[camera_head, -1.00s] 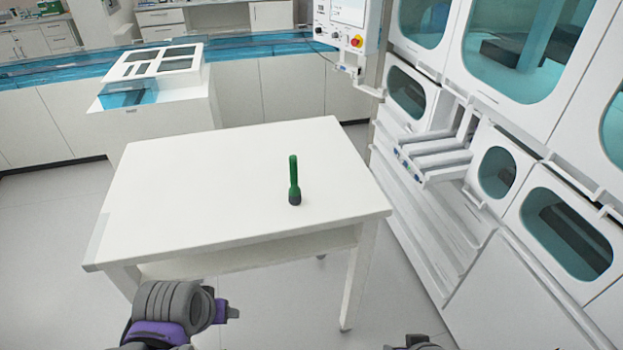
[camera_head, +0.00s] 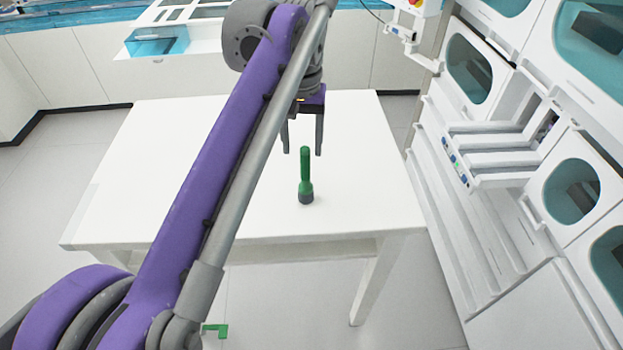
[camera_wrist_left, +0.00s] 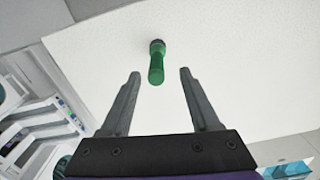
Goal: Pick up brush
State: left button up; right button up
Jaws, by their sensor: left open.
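My left gripper (camera_head: 302,153) is open and points down, just above and behind the brush in the head view. In the left wrist view the brush (camera_wrist_left: 156,62) shows between and beyond the two spread fingers (camera_wrist_left: 160,75), with nothing held. The brush appears apart from both fingers. My right gripper does not show in the views of now.
White cabinets with rails (camera_head: 490,150) stand to the right of the table. A white unit with a blue pane (camera_head: 157,40) stands behind it. A small green piece (camera_head: 215,330) shows low, beside my left arm. The tabletop around the brush is clear.

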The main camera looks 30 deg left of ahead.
aim_at(305, 169)
pick_arm(q)
jog(key=f, duration=0.7)
jog(key=shift+w+d+f+b, duration=0.1)
jog(key=shift+d+f+b, duration=0.15)
jog(key=shift+b, duration=0.1)
grip_shut()
